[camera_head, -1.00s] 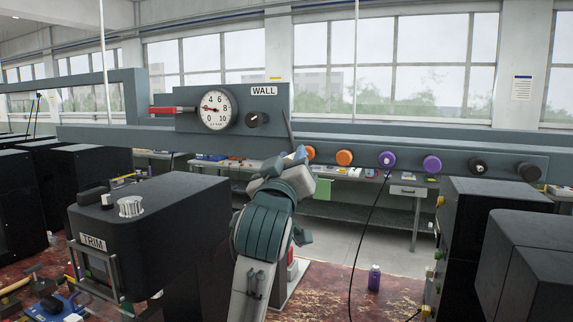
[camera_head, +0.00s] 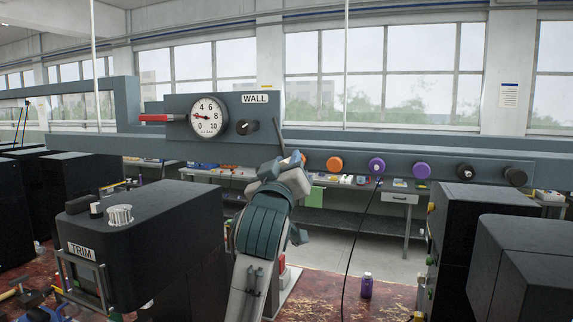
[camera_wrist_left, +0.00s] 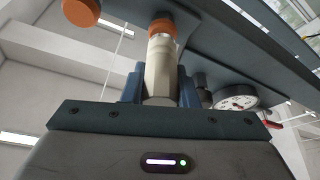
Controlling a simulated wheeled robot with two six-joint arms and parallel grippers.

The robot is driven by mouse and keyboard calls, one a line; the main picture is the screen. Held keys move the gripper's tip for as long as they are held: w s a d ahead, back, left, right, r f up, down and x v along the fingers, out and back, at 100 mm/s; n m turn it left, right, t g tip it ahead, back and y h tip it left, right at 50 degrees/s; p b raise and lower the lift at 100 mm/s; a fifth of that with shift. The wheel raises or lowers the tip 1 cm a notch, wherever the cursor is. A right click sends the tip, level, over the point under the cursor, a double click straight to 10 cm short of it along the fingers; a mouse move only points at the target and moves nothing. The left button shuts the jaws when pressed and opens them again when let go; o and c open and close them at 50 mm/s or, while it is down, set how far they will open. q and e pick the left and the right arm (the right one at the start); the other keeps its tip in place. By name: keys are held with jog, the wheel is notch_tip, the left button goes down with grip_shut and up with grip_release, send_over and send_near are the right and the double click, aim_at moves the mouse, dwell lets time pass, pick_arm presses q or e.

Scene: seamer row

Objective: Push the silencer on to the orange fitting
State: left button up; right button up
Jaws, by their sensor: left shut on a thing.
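The silencer (camera_wrist_left: 159,68) is a pale beige cylinder in the left wrist view. My left gripper (camera_wrist_left: 158,88) is shut on it, with a blue finger on each side. The silencer's far end lines up with an orange fitting (camera_wrist_left: 162,27) under the grey beam. They look touching or nearly so; I cannot tell how far one is on the other. My right gripper is not in view.
A second orange fitting (camera_head: 334,164), purple fittings (camera_head: 377,166) and black ones (camera_head: 466,173) line the beam to the right. A gauge (camera_head: 208,116) and a black knob (camera_head: 246,127) sit to the left. The black TRIM machine (camera_head: 150,240) stands at lower left.

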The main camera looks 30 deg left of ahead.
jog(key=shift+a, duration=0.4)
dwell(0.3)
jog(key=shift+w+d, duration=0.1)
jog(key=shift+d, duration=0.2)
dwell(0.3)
pick_arm(q)
jog(key=shift+w+a, duration=0.1)
jog(key=shift+w, duration=0.3)
jog(key=o, duration=1)
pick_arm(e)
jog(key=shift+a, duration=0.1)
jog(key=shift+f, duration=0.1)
pick_arm(q)
jog(key=b+v, duration=0.4)
jog(key=v, duration=0.7)
jog(key=shift+b, duration=0.35)
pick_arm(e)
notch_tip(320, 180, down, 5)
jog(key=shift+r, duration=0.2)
